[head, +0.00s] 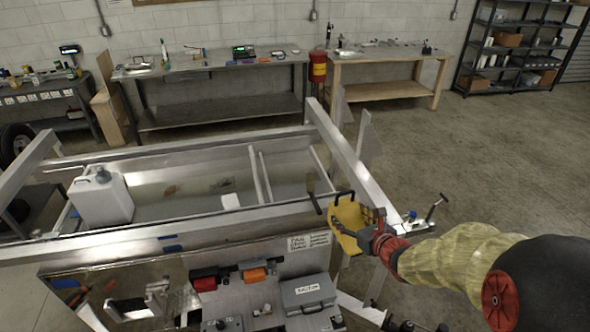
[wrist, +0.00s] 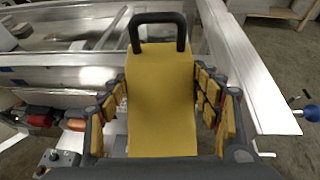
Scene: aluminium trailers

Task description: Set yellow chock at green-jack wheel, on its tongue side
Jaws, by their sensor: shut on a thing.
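The yellow chock (head: 347,222) is held in my gripper (head: 366,232), above the right end of the trailer frame in the head view. In the wrist view the yellow chock (wrist: 160,100) fills the middle, with its black handle (wrist: 158,18) at the top. The padded fingers of my gripper (wrist: 162,110) press on both its sides. The aluminium trailer (head: 345,165) lies behind and below the chock. A jack with a crank handle (head: 432,208) stands at the right of the frame; its colour is not clear. No trailer wheel under the frame is clearly visible.
A white jug (head: 101,197) stands in the trailer bed at the left. A front panel holds a grey case (head: 308,294) and red and orange parts. Workbenches (head: 215,66) and a shelf (head: 515,50) line the back wall. The floor (head: 510,160) at right is open.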

